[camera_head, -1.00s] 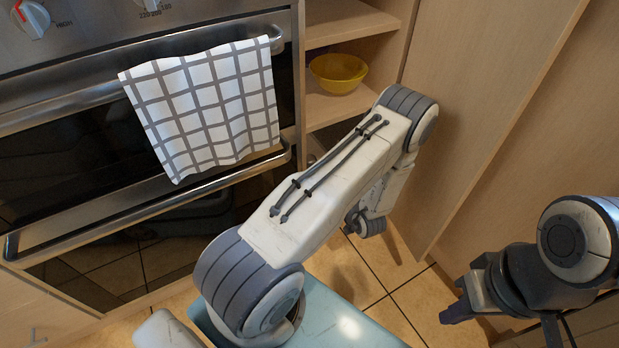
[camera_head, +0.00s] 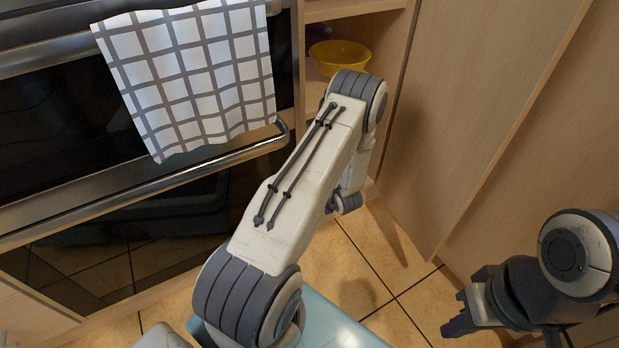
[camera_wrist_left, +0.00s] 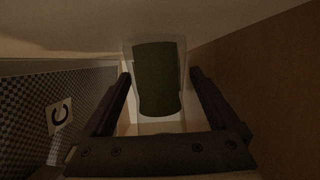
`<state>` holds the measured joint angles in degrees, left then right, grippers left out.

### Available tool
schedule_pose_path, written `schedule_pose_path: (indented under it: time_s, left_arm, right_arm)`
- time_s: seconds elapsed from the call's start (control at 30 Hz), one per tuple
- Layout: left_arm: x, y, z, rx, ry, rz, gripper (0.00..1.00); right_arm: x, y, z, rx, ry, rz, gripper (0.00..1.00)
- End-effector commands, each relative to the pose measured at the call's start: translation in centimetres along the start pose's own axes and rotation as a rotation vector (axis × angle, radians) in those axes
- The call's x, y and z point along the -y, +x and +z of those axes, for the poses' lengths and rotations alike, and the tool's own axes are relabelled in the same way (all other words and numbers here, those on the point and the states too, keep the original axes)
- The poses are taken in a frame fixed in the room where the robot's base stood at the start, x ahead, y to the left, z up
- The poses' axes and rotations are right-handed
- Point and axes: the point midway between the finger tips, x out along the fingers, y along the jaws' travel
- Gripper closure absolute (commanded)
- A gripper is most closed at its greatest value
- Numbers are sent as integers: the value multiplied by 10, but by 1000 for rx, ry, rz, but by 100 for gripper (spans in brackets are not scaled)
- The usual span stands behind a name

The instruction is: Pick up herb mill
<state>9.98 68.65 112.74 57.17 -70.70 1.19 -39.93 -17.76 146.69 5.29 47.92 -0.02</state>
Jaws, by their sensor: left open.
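In the left wrist view, a dark green, rounded block-like thing (camera_wrist_left: 158,80), which looks like the herb mill, stands in a dim, pale-walled space. My left gripper (camera_wrist_left: 160,82) is open, with one dark finger on each side of it. I cannot tell whether the fingers touch it. In the head view, my left arm reaches toward the low shelves and hides its own gripper and the mill. My right gripper (camera_head: 464,302) hangs at the lower right over the floor, its fingers apart and empty.
A yellow bowl (camera_head: 340,56) sits on an upper shelf beside the oven. A wooden panel (camera_head: 470,110) stands right of the shelves.

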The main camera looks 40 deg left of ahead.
Motion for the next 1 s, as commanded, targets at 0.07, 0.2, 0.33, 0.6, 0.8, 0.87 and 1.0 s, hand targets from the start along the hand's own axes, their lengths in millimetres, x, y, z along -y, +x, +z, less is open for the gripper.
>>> schedule_pose_path:
  time_s: [0.07, 0.2, 0.33, 0.6, 0.8, 0.87, 1.0]
  left_arm:
    - [0, 2, -1, 0, -1, 1, 6]
    - [0, 1, -1, 0, 0, 1, 6]
    - [0, 1, -1, 0, 0, 1, 44]
    - [-1, 1, -1, -1, -1, 1, 100]
    - [-1, 0, -4, -1, -1, 1, 100]
    - [-1, -1, -7, -1, -1, 1, 100]
    - [-1, -6, -20, -1, -1, 1, 100]
  right_arm:
    - [0, 1, 0, 0, 0, 0, 100]
    - [0, 0, 0, 0, 0, 0, 100]
    - [0, 0, 0, 0, 0, 0, 100]
    - [0, 0, 0, 0, 0, 0, 100]
    - [0, -2, 0, 0, 0, 0, 100]
    - [0, -5, 0, 0, 0, 0, 100]
    - [1, -17, -1, 0, 0, 0, 100]
